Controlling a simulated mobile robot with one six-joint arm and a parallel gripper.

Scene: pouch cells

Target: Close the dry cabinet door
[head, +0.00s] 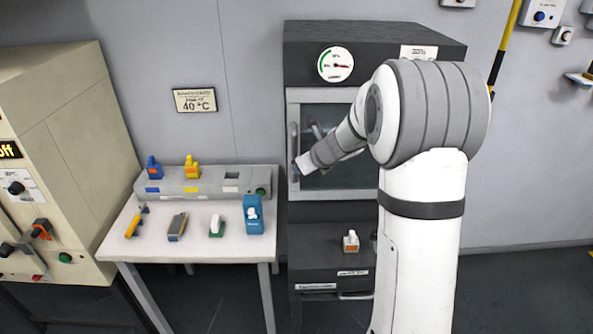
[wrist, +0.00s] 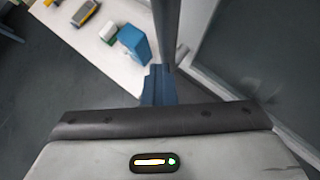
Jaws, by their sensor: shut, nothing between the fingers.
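The dry cabinet (head: 303,68) is a dark box with a dial on top. Its door (head: 345,196) has a pale grey frame, a dark glass pane and an upright handle (head: 293,140) on the left side. The door looks flush or nearly so; I cannot tell if a small gap remains. My gripper (head: 304,163) is at the lower part of the handle, in front of the door. In the wrist view, my gripper's dark blue fingers (wrist: 158,82) are together and empty, close to the grey handle bar (wrist: 165,32). I cannot tell if they touch it.
A white table (head: 190,248) left of the cabinet holds several small tools, a blue holder (head: 253,216) and a grey block (head: 210,184). A beige machine (head: 70,120) stands farther left. A dark drawer unit (head: 320,265) is below the cabinet, with a small white-and-orange item (head: 350,241) on it.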

